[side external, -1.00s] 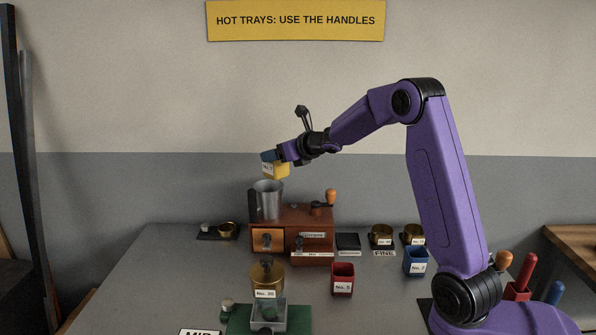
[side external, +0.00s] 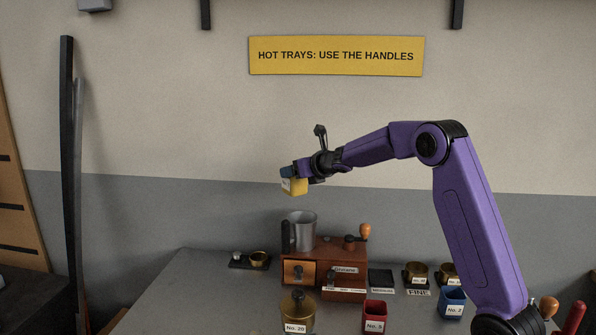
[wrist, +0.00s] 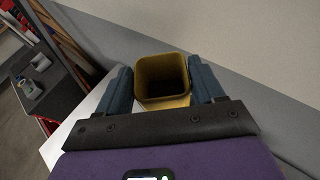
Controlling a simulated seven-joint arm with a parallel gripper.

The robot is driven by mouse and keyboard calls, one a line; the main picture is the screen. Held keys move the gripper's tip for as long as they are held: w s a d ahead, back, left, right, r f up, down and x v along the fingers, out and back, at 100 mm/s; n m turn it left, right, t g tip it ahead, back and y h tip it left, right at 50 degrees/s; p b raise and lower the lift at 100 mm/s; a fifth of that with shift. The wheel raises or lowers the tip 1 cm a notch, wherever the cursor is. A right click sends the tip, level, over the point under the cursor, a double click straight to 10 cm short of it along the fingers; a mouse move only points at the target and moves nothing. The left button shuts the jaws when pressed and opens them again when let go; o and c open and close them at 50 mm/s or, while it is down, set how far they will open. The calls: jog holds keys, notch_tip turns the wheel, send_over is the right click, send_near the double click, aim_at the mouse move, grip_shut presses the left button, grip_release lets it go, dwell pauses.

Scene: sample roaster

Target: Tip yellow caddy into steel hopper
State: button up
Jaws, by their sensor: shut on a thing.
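The yellow caddy (side external: 299,187) is held in the air, above and slightly left of the steel hopper (side external: 304,231) in the side view. My gripper (side external: 288,174) is shut on it. In the wrist view the caddy (wrist: 163,98) sits between my two blue fingers, its open mouth showing. Its inside is dark, and I cannot tell whether anything is in it. The hopper is a grey metal cup on top of the wooden grinder (side external: 329,257). There is a clear gap between caddy and hopper. The hopper's inside cannot be seen.
A brass canister (side external: 297,307), a red caddy (side external: 375,314) and a blue caddy (side external: 453,300) stand in front and to the right. Small brass cups (side external: 416,272) stand behind the blue one. The grinder's orange-knobbed crank (side external: 365,230) sticks up right of the hopper.

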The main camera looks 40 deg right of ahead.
aim_at(305, 193)
jog(key=shift+d+f+m+y, duration=0.15)
jog(key=shift+f+m+y, duration=0.6)
jog(key=shift+f, duration=0.4)
jog(key=shift+d+f+m+y, duration=0.1)
jog(key=shift+f+m+y, duration=0.45)
jog(key=shift+f+m, duration=0.45)
jog(key=m+y, duration=0.1)
jog(key=m, duration=0.1)
jog(key=d+f+m+t+y, duration=0.1)
jog(key=shift+f+m, duration=0.25)
jog(key=shift+m, duration=0.1)
jog(key=f+m, duration=0.1)
jog(key=m+t+y, duration=0.1)
jog(key=shift+d+f+m, duration=0.35)
jog(key=shift+d+m, duration=0.05)
jog(key=f+m+t, duration=0.1)
jog(key=m, duration=0.2)
jog(key=d+m+t, duration=0.1)
jog(key=m, duration=0.2)
jog(key=d+f+m+t+y, duration=0.1)
jog(key=m, duration=0.2)
jog(key=shift+s+f+t, duration=0.1)
jog(key=shift+f+t, duration=0.2)
jog(key=shift+r, duration=0.1)
notch_tip(305, 193, up, 3)
jog(key=shift+f, duration=0.1)
